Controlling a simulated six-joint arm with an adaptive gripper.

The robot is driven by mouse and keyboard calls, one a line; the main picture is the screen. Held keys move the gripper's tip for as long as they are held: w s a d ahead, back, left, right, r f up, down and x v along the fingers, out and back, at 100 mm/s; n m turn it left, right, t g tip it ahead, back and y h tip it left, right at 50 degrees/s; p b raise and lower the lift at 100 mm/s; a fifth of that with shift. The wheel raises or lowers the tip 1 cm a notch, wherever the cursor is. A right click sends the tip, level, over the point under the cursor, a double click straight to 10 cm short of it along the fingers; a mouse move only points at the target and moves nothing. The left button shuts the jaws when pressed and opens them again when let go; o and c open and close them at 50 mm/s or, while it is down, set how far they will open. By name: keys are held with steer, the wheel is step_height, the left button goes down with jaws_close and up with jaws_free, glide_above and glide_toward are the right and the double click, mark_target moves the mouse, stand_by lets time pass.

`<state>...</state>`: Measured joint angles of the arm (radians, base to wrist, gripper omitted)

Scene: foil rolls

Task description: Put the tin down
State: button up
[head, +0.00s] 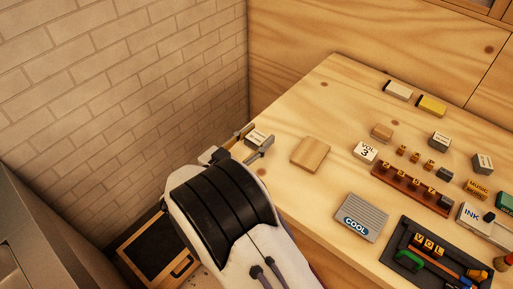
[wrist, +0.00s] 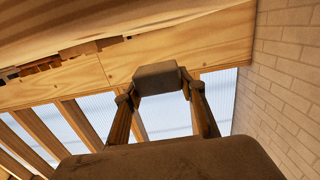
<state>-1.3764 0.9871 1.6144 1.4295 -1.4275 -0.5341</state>
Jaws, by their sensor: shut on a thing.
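My gripper (head: 258,138) is at the left edge of the wooden table in the head view, its two fingers on either side of a small tin (head: 256,135). The tin shows a pale top with dark lettering too small to read. In the wrist view the gripper (wrist: 158,88) is shut on the tin (wrist: 156,76), which looks dull grey-brown with rounded edges. The tin's underside and any contact with the table cannot be made out in the head view.
A square wooden block (head: 310,154) lies on the table (head: 325,110) just right of the gripper. Further right are a "VOL 3" block (head: 366,151), a ribbed "COOL" block (head: 361,218), a brown rack (head: 412,190) and a dark tray (head: 405,240). A brick wall (head: 120,80) stands left.

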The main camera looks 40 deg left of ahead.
mark_target(256, 149)
steer(key=shift+f, duration=0.15)
steer(key=shift+f, duration=2.15)
steer(key=shift+f, duration=0.25)
steer(key=o, duration=1.2)
steer(key=shift+c, duration=0.2)
steer(key=shift+s, duration=0.1)
steer(key=shift+s+d+r, duration=0.1)
steer(key=shift+s+r, duration=0.05)
steer(key=shift+s, duration=1.1)
steer(key=shift+s+d+r, duration=0.1)
steer(key=shift+s+r, duration=0.1)
steer(key=shift+s, duration=1.1)
steer(key=shift+s+r, duration=0.15)
steer(key=shift+s, duration=1.1)
